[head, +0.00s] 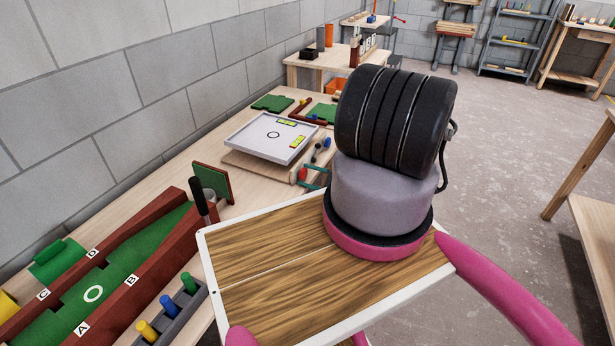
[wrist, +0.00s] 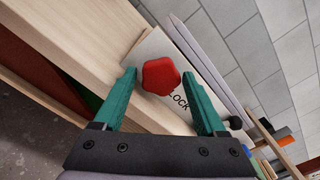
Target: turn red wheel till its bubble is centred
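The red wheel (wrist: 161,76) is a lobed knob on a pale plate with partly covered lettering ending in "LOCK". In the wrist view it lies between the tips of my gripper's teal fingers (wrist: 159,74), which are open with a small gap on each side. In the head view my gripper (head: 312,178) is at the near right side of a white levelling table (head: 250,138), and the wheel is a small red patch (head: 303,174). The table carries two yellow-green vials, one at the back (head: 286,123) and one at the right (head: 297,142). Their bubbles are too small to place.
A dark blue knob (head: 325,144) is on the table's right side. A green-faced board (head: 213,182) stands in front, and a red-walled green trough (head: 95,285) lies nearer. My arm covers the bench's right part. Open floor (head: 500,150) lies to the right.

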